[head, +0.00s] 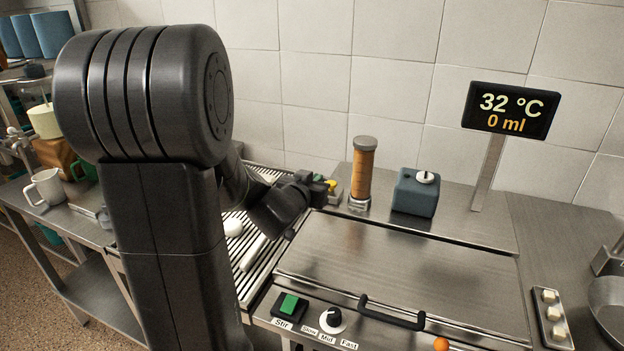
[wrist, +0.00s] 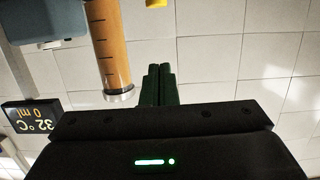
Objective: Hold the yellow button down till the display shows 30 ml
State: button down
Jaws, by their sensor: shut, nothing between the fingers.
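The display (head: 508,111) stands on a post at the back right and reads 32 °C and 0 ml. It also shows upside down at the left of the wrist view (wrist: 33,118). The yellow button (head: 331,185) is a small spot just beside my gripper (head: 319,178) in the head view. In the wrist view the yellow button (wrist: 156,3) is cut off by the top edge, ahead of my fingertips. My gripper is shut and empty, with its dark green fingers (wrist: 158,84) together. In the wrist view a gap shows between fingers and button.
An amber cylinder (head: 362,175) stands close to the right of my gripper. A blue box with a white knob (head: 416,192) is farther right. A handled steel lid (head: 400,265), a green Stir switch (head: 289,304) and a dial (head: 331,320) lie in front.

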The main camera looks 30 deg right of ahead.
jog(key=x, duration=1)
jog(key=shift+d+p, duration=0.1)
jog(key=shift+p, duration=0.2)
notch_tip(320, 180, down, 3)
jog(key=shift+r, duration=0.1)
jog(key=shift+f+b, duration=0.3)
jog(key=shift+f, duration=0.35)
